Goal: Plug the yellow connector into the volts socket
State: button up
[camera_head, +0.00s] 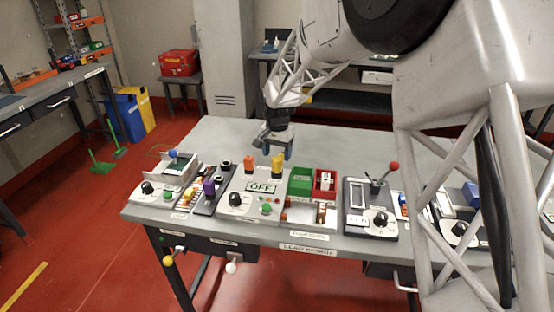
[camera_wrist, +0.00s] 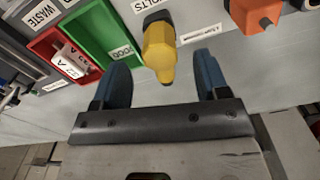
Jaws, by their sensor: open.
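The yellow connector (camera_head: 277,162) stands on the grey-white meter unit, right of the orange connector (camera_head: 249,163). In the wrist view the yellow connector (camera_wrist: 159,50) has a dark end beside a label that reads "OLTS", cut off by the frame edge. The volts socket itself is hidden; I cannot tell how far the connector is seated. My gripper (camera_head: 274,148) is above and behind the connector. In the wrist view its blue fingers (camera_wrist: 163,68) are open, one on each side of the connector, with visible gaps and nothing held.
The orange connector also shows at the wrist view's upper right (camera_wrist: 257,12). A green bin (camera_head: 300,180) and a red bin (camera_head: 325,182) stand right of the meter. The meter's display (camera_head: 262,187) reads OFF. A joystick unit (camera_head: 370,209) stands farther right. The bench behind (camera_head: 220,135) is clear.

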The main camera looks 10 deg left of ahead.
jog(key=shift+r, duration=1.9)
jog(key=shift+s+d+r, duration=0.1)
jog(key=shift+d, duration=0.05)
jog(key=s+d+r+n+t, duration=0.1)
jog(key=s+d+r, duration=0.5)
jog(key=s+d, duration=0.35)
jog(key=s+d+r, duration=0.6)
jog(key=s+d, duration=0.2)
jog(key=d, duration=0.3)
jog(key=s+d+f, duration=0.1)
jog(key=s+d, duration=0.3)
jog(key=s, duration=0.4)
jog(key=s+d+t, duration=0.1)
jog(key=s+d, duration=0.3)
jog(key=s, duration=0.5)
jog(key=s+d+f+n, duration=0.1)
jog(key=s+d, duration=0.4)
jog(key=s, duration=0.4)
jog(key=shift+s+f+t, duration=0.15)
jog(key=shift+f+t, duration=0.15)
jog(key=shift+f, duration=0.05)
